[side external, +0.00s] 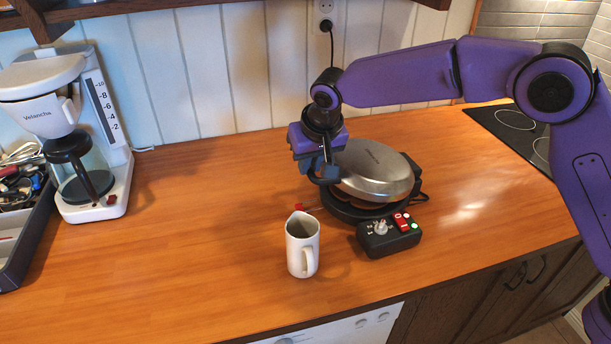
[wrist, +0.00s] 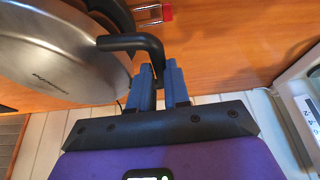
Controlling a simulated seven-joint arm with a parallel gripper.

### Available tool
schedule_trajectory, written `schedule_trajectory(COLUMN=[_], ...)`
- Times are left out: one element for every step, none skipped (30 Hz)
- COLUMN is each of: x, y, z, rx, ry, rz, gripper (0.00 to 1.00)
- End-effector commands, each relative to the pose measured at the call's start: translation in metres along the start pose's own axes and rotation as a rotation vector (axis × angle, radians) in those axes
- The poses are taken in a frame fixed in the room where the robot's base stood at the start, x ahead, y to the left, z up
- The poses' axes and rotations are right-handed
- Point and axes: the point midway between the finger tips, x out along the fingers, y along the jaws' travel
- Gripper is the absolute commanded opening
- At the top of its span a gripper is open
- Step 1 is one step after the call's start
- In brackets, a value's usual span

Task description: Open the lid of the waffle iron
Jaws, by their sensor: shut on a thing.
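The waffle iron has a round silver lid (side external: 375,168) on a dark base (side external: 390,241) with a knob and red switch. The lid is tilted, with a narrow gap between its near edge and the base. My gripper (side external: 325,170) is at the left side of the lid, shut on its black handle. In the wrist view, the bent handle (wrist: 128,42) runs from the lid (wrist: 58,62) to the blue fingers of my gripper (wrist: 160,75). The fingers partly hide the handle's end.
A white pitcher (side external: 302,246) stands on the counter just left of the base. A small red-tipped piece (side external: 300,207) is behind it. A coffee maker (side external: 70,130) and a utensil tray (side external: 30,232) are at the left. The counter between is clear.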

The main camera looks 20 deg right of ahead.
Motion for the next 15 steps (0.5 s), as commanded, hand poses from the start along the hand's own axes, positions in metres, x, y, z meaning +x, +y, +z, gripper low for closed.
schedule_trajectory(x=[-0.012, -0.018, -0.026, -0.032, -0.038, -0.045, -0.051, -0.056, -0.063, -0.068, -0.072, -0.079, -0.083, -0.088, -0.094], y=[0.006, 0.009, 0.013, 0.017, 0.020, 0.025, 0.028, 0.032, 0.037, 0.041, 0.046, 0.051, 0.055, 0.060, 0.067], z=[-0.006, -0.008, -0.011, -0.014, -0.016, -0.019, -0.021, -0.024, -0.026, -0.029, -0.030, -0.033, -0.034, -0.036, -0.039], rx=[0.021, 0.033, 0.047, 0.058, 0.068, 0.081, 0.090, 0.101, 0.113, 0.123, 0.134, 0.146, 0.155, 0.166, 0.179], ry=[0.004, 0.004, 0.006, 0.006, 0.007, 0.008, 0.009, 0.009, 0.011, 0.011, 0.011, 0.012, 0.012, 0.013, 0.013], rz=[-0.039, -0.062, -0.097, -0.121, -0.147, -0.178, -0.203, -0.227, -0.258, -0.281, -0.304, -0.335, -0.358, -0.382, -0.412], gripper=[0.00, 0.00, 0.00, 0.00, 0.00, 0.00, 0.00, 0.00, 0.00, 0.00, 0.00, 0.00, 0.00, 0.00, 0.00])
